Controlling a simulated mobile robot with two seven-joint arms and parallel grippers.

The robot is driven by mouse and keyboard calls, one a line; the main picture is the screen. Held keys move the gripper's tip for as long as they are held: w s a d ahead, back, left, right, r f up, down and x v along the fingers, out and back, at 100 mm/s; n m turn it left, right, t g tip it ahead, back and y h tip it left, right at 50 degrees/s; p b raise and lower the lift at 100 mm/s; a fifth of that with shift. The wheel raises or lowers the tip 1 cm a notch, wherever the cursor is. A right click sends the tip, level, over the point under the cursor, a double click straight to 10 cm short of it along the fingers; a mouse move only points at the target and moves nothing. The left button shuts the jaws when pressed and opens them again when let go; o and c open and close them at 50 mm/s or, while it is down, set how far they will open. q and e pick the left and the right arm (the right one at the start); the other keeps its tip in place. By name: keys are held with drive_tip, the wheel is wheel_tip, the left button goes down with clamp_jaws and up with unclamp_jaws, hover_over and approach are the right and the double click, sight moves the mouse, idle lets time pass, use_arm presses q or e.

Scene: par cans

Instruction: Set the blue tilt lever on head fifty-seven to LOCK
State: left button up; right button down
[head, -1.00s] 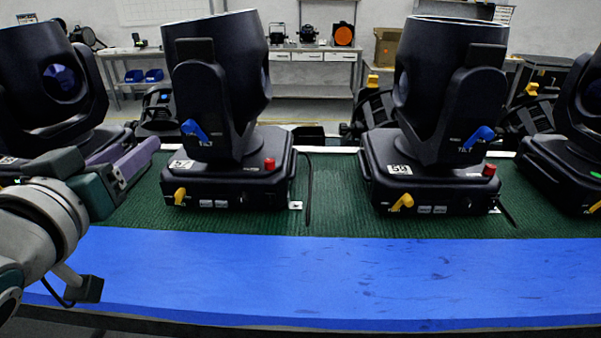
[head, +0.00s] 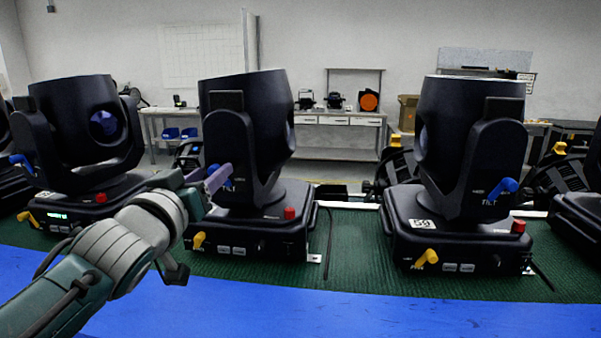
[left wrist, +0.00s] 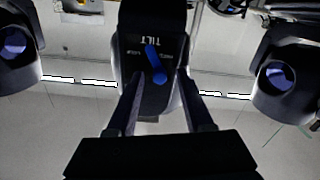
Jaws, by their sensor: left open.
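The moving head (head: 245,120) left of centre carries a blue tilt lever (head: 213,169), partly covered by my left gripper (head: 222,176). Its number plate, which appears to read 57 in the earlier head view, is hidden behind my arm. In the left wrist view the blue lever (left wrist: 154,62) slants up and left below the white TILT lettering. The small words beside it are too blurred to read. My left gripper (left wrist: 160,80) is open in front of the lever, one finger on each side, with no clear contact. My right gripper is not in view.
Another head (head: 470,140) with a blue lever stands to the right, and one (head: 85,130) to the left. A yellow lever (head: 199,240) and red knob (head: 290,213) are on the middle head's base.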

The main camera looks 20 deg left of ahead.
use_arm(q)
drive_tip(key=shift+w, duration=0.1)
clamp_jaws()
idle(0.4)
